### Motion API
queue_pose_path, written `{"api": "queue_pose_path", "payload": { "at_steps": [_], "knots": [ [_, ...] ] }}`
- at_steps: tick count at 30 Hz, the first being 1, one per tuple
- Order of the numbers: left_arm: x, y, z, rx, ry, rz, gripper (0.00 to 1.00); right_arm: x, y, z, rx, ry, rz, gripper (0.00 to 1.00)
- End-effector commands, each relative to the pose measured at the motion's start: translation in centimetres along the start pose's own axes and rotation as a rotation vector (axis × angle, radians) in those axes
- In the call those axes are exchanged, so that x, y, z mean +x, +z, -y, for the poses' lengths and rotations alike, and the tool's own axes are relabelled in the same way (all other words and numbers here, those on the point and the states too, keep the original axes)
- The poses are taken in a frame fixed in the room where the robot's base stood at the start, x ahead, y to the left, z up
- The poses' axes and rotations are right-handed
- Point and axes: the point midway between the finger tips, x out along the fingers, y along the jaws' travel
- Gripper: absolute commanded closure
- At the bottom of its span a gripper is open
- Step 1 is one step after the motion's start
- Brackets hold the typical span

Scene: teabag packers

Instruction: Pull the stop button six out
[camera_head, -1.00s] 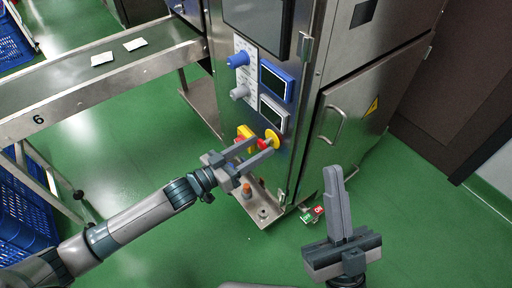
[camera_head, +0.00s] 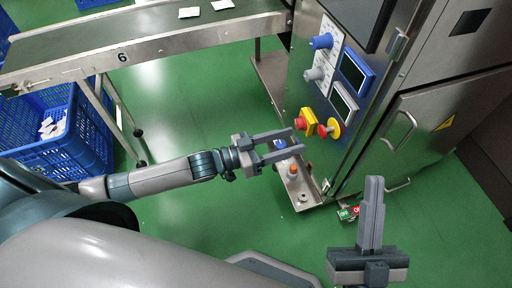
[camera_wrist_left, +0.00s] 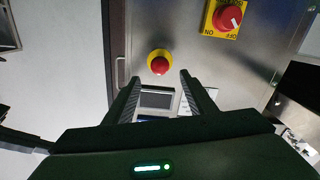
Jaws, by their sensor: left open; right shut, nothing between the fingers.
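The stop button is a red mushroom cap (camera_head: 322,131) on a yellow round base (camera_head: 334,128), on the front of the steel machine (camera_head: 345,150). In the left wrist view the red cap (camera_wrist_left: 160,66) shows face on, just beyond and between the finger ends. My left gripper (camera_head: 297,141) is open and empty, its fingers pointing at the panel, apart from the button. In the left wrist view its fingers (camera_wrist_left: 160,78) flank a clear gap. My right gripper (camera_head: 375,180) is shut and empty, in front of the machine at lower right.
A yellow on/off switch with a red knob (camera_head: 308,120) sits beside the button. Blue (camera_head: 321,41) and grey (camera_head: 314,73) knobs and two displays are above. The conveyor marked 6 (camera_head: 122,57) and a blue crate (camera_head: 80,150) stand at left.

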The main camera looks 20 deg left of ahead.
Motion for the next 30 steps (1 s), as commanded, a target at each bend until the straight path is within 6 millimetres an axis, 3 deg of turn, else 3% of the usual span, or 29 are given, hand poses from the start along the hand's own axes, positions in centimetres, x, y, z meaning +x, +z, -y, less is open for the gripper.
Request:
{"api": "queue_pose_path", "payload": {
  "at_steps": [6,15,30],
  "knots": [
    [-4.5,0.0,0.0,-0.001,-0.001,0.003,0.50,-1.1,1.4,0.9,0.018,-0.006,0.092,1.00],
    [-8.5,0.0,0.1,-0.001,-0.002,0.002,0.50,-1.2,3.0,0.5,0.019,0.005,0.179,1.00],
    [-9.2,0.0,0.0,0.000,0.000,0.000,0.50,-1.2,3.4,0.4,0.018,0.006,0.198,1.00]
  ]
}}
